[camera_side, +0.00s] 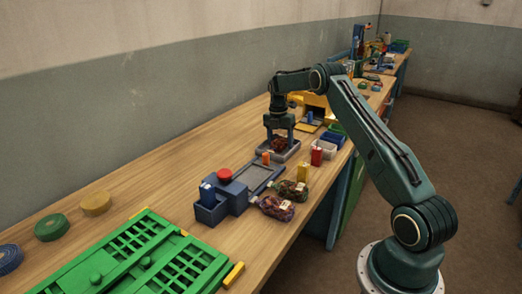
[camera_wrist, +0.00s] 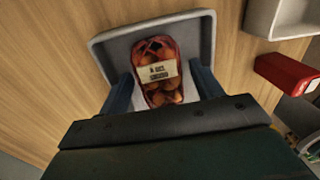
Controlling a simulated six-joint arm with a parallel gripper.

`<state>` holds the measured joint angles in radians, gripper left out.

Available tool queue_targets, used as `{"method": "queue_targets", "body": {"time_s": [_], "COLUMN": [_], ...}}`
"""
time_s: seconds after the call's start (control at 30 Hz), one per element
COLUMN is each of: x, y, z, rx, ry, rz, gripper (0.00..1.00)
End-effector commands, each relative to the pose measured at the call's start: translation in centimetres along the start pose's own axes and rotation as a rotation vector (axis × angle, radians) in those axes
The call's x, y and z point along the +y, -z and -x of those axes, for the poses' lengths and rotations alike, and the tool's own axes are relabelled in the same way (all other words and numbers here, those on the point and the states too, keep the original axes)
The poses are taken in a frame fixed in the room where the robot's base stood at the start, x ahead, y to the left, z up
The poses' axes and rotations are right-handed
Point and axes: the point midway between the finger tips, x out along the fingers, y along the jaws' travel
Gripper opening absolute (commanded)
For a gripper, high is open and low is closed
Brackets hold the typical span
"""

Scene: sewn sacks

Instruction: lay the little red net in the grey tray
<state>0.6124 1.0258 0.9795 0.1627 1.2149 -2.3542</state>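The little red net (camera_wrist: 158,72) is a dark red mesh sack of orange-brown lumps with a pale label. It lies inside the grey tray (camera_wrist: 103,48), near its middle. In the side view the net (camera_side: 278,144) shows low between my fingers, over the tray (camera_side: 293,152). My gripper (camera_side: 280,138) points straight down at the tray. In the wrist view its two blue fingers (camera_wrist: 160,85) stand on either side of the net, with narrow gaps showing beside it. The gripper looks open. The underside of the net is hidden.
A red box (camera_side: 317,155) and a pale bin (camera_side: 323,148) stand right of the tray. An orange item (camera_side: 266,157) and a yellow box (camera_side: 303,172) are nearer. Two filled nets (camera_side: 276,207) (camera_side: 291,189) lie by the bench edge.

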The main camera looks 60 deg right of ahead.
Motion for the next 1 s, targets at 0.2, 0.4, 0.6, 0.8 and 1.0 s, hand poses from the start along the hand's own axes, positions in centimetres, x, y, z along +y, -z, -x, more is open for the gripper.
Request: {"method": "queue_targets", "body": {"time_s": [0.2,0.4,0.6,0.8,1.0], "x": [0.0,0.0,0.0,0.0,0.0], "y": [0.0,0.0,0.0,0.0,0.0], "z": [0.1,1.2,3.6,6.1,7.4], "rx": [0.0,-0.001,-0.003,-0.002,-0.003], "ry": [0.0,-0.001,-0.002,0.0,0.0], "rz": [0.0,0.0,0.0,0.001,0.001], "gripper": [0.65,0.65,0.65,0.65,0.65]}}
